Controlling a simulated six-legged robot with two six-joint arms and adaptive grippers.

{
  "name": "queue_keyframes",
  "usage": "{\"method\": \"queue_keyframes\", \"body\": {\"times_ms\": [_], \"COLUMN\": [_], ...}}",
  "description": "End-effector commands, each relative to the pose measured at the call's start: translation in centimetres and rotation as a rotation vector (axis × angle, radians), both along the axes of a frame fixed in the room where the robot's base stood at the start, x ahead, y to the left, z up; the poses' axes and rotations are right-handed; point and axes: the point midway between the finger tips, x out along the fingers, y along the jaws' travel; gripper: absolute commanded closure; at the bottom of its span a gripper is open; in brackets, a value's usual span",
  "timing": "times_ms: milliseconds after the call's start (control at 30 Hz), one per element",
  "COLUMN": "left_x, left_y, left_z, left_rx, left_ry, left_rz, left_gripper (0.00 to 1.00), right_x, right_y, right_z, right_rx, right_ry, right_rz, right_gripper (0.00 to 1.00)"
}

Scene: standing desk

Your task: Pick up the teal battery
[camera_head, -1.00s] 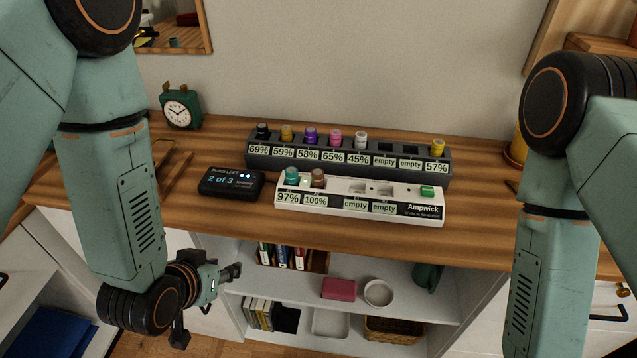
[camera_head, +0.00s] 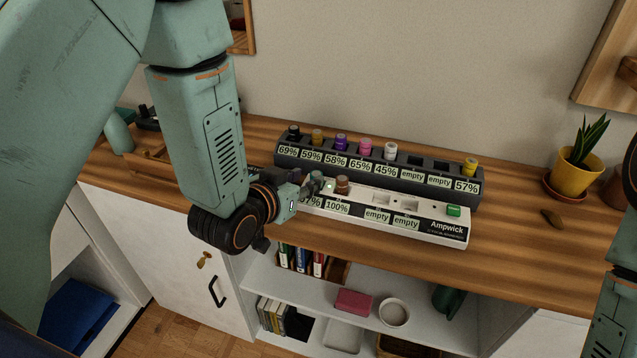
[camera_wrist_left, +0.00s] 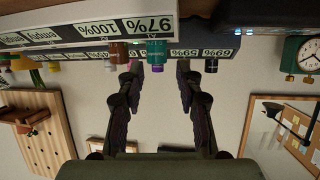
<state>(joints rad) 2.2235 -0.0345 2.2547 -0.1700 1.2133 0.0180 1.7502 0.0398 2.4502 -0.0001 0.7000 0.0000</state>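The teal battery (camera_head: 317,178) stands in the 97% slot at the left end of the white Ampwick charger (camera_head: 440,232), partly hidden by my left gripper. My left gripper (camera_head: 308,186) is at that end of the charger, its fingers reaching toward the battery. In the left wrist view, which is upside down, the teal battery (camera_wrist_left: 156,50) shows between and just beyond the open fingertips (camera_wrist_left: 159,68), nearer the picture-left finger. No grip on it shows. My right gripper is out of view; only part of the right arm shows at the right edge.
A brown battery (camera_head: 342,184) stands in the 100% slot beside the teal one. The dark charger (camera_head: 380,177) behind holds several batteries, including a purple one (camera_head: 341,142). A potted plant (camera_head: 573,178) stands at the right; the desk between is mostly clear.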

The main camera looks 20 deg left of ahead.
Motion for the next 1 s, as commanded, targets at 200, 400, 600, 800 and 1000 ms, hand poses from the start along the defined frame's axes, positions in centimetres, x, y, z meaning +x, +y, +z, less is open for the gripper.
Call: {"method": "queue_keyframes", "body": {"times_ms": [200, 400, 600, 800, 1000], "left_x": [2.7, 3.2, 3.2, 3.2, 3.2], "left_y": [-0.8, -1.1, -1.3, -1.3, -1.2], "left_z": [-1.2, -1.3, -1.3, -1.3, -1.3], "left_rx": [0.002, 0.002, 0.002, 0.002, 0.002], "left_ry": [0.0, 0.001, 0.001, 0.001, 0.0], "left_rz": [-0.005, -0.006, -0.006, -0.006, -0.006], "left_gripper": [0.65, 0.65, 0.71, 0.88, 1.0], "right_x": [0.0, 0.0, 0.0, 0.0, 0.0], "right_y": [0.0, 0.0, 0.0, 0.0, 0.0], "right_z": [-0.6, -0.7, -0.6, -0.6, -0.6], "right_rx": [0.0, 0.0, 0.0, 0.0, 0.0], "right_ry": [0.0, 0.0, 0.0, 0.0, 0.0], "right_rz": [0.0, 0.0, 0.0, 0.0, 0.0], "right_gripper": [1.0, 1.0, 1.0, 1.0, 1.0]}}
